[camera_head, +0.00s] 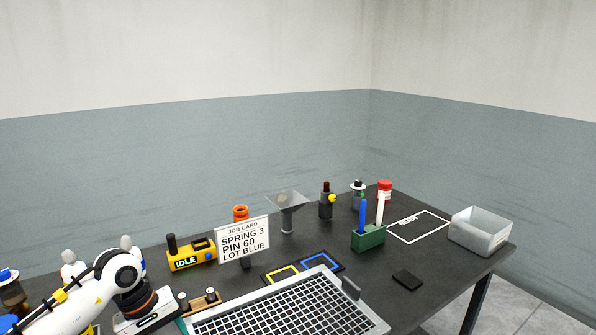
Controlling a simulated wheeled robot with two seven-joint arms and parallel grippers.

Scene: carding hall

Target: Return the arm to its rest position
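My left arm comes in from the left at the lower left corner, white with black joints and an orange ring. My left gripper (148,313) is at its end, low over the near left part of the dark table (420,307). Its fingertips are not clear, so I cannot tell whether it is open, shut or holding anything. A small wooden piece with metal knobs (200,303) is just right of it; I cannot tell whether they touch. My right gripper is not in view.
A metal grid tray (285,309) fills the near middle. Behind are a yellow device reading IDLE (191,254), a job card (243,241), a funnel (287,208) and a green holder (368,238). A grey bin (480,231) stands far right. The outlined area beside it is clear.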

